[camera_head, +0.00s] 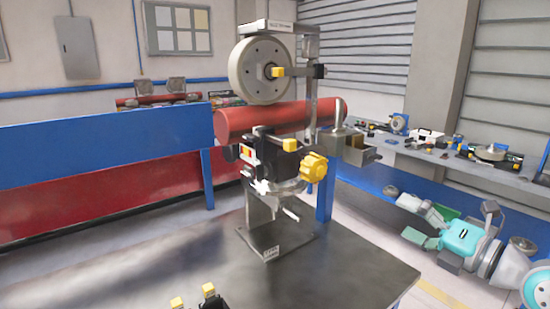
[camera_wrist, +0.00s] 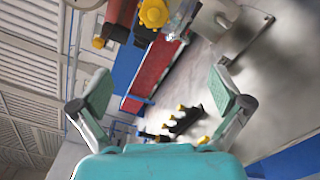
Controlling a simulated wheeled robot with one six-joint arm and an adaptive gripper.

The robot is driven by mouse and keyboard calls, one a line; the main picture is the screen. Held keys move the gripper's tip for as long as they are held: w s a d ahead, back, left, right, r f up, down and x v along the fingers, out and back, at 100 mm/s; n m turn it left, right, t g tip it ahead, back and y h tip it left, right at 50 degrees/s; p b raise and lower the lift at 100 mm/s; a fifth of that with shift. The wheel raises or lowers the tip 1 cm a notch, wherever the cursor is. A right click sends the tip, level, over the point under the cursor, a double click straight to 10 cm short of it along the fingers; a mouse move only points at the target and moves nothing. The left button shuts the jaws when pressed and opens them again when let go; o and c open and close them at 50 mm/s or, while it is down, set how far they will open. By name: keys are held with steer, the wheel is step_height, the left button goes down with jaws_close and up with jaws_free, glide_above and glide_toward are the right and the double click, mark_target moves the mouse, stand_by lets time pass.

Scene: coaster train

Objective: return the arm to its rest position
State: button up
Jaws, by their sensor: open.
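My gripper (camera_head: 416,221) is at the lower right of the head view, to the right of the table and away from the machine. In the wrist view my gripper (camera_wrist: 160,92) has its two teal-padded fingers spread wide, with nothing held between them. My teal and grey arm shows behind it at the right edge of the head view. The machine (camera_head: 268,160), with a grey wheel, a red cylinder and a yellow knob, stands upright on the table. Its yellow knob (camera_wrist: 154,13) shows at the top of the wrist view, beyond the fingers.
The dark table (camera_head: 130,265) is mostly bare, with small yellow-tipped parts (camera_head: 195,299) at its front edge. A workbench (camera_head: 450,163) with several items runs behind my gripper. A blue and red barrier (camera_head: 100,155) stands at the left.

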steer(key=s+a+f+m+t+h, duration=0.1)
steer(key=s+f+m+h, duration=0.2)
steer(key=f+m, duration=0.8)
steer(key=s+a+f+m+t+h, duration=0.1)
steer(key=s+f+m+h, duration=0.4)
steer(key=f, duration=0.9)
steer(key=s+a+f+m+g+h, duration=0.1)
steer(key=s+a+f+m+h, duration=0.1)
steer(key=s+f+m, duration=0.9)
steer(key=s+a+r+m+g, duration=0.1)
steer(key=s+m, duration=0.3)
steer(key=s, duration=2.2)
steer(key=shift+a+r, duration=0.25)
steer(key=shift+a, duration=0.4)
steer(key=shift+w, duration=0.1)
